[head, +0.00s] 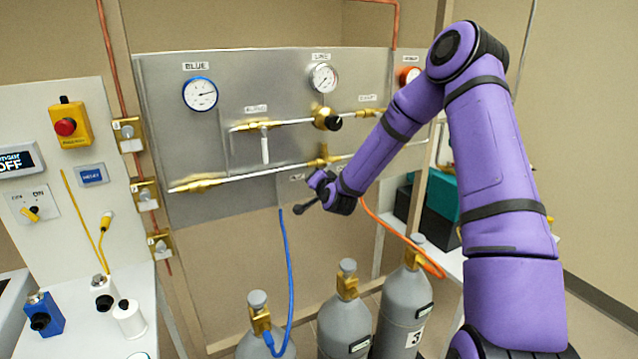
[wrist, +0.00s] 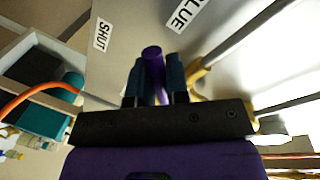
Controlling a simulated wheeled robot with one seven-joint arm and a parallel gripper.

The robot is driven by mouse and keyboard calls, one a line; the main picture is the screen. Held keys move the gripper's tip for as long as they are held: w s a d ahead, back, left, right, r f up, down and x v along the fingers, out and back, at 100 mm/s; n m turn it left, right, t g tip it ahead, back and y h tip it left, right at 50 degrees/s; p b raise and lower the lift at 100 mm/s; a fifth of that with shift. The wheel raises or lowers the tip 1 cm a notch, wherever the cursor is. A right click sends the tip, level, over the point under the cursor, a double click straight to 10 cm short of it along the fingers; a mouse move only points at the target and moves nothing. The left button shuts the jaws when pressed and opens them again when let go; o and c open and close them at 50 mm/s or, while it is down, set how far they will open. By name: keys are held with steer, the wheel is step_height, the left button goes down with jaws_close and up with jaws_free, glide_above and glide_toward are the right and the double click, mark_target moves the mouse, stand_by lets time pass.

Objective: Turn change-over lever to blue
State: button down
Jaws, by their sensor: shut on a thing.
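My gripper (head: 322,190) is at the lower middle of the grey gas panel in the head view, just below a brass fitting (head: 323,157) on the lower pipe. In the wrist view, the two dark fingers of my gripper (wrist: 154,82) are shut on a round-ended purple handle (wrist: 152,54), which I take to be the change-over lever. Partly cropped labels reading SHUT (wrist: 102,34) and BLUE (wrist: 187,14) show beyond the fingers.
The panel carries a blue-rimmed gauge (head: 200,94), a LINE gauge (head: 323,78), an orange-rimmed gauge (head: 409,76) and a white-handled valve (head: 265,148). Grey cylinders (head: 345,322) stand below, with a blue hose (head: 288,270) and an orange hose (head: 398,234).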

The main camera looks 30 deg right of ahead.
steer(key=shift+a+r+m, duration=0.15)
steer(key=shift+m, duration=0.15)
stand_by(0.4)
steer(key=c, duration=1.1)
jaws_free()
steer(key=v, duration=1.1)
